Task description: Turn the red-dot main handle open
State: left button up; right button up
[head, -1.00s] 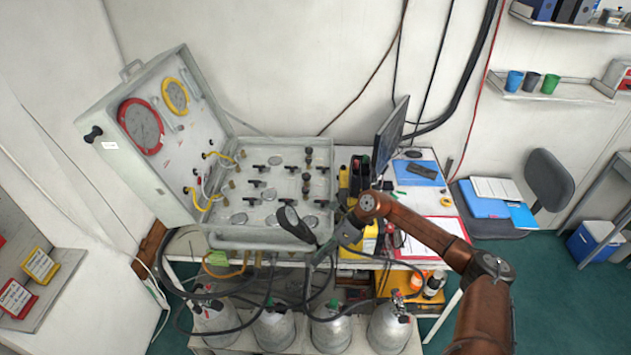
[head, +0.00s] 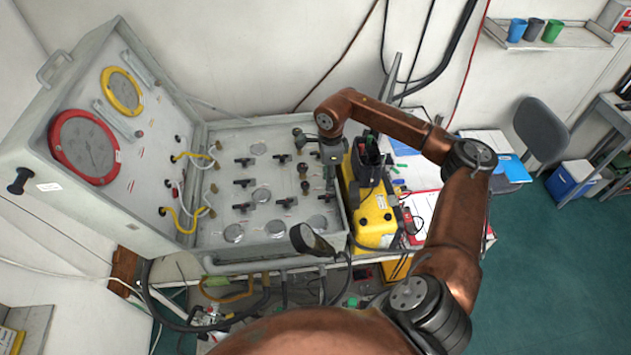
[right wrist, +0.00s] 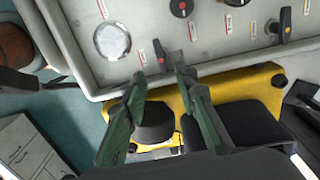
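In the right wrist view a black lever handle with a red dot (right wrist: 159,52) stands on the grey panel face, near the panel's edge and between red-lettered labels. My right gripper (right wrist: 160,73) is open, its two green-grey fingers one on each side of the handle's near end. Gaps show between the handle and the fingers, so I see no grip. In the head view my right gripper (head: 329,186) points down at the right side of the panel (head: 220,257). There it hides the red-dot handle. My left gripper is not in view.
A yellow case (head: 375,220) stands right against the panel. Other black handles (head: 243,162) and round gauges (head: 233,233) crowd the panel. A yellow-dot handle (right wrist: 283,25) lies to the right in the wrist view.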

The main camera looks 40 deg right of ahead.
aim_at(328, 196)
jog(key=shift+d, duration=0.1)
notch_tip(328, 196, down, 3)
jog(key=shift+r+p, duration=0.1)
jog(key=shift+p, duration=0.35)
notch_tip(328, 196, down, 4)
jog(key=shift+r+p, duration=0.15)
jog(key=shift+p, duration=0.25)
jog(key=shift+f, duration=0.5)
jog(key=c, duration=0.5)
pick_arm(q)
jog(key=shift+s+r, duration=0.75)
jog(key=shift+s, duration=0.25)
pick_arm(e)
grip_shut()
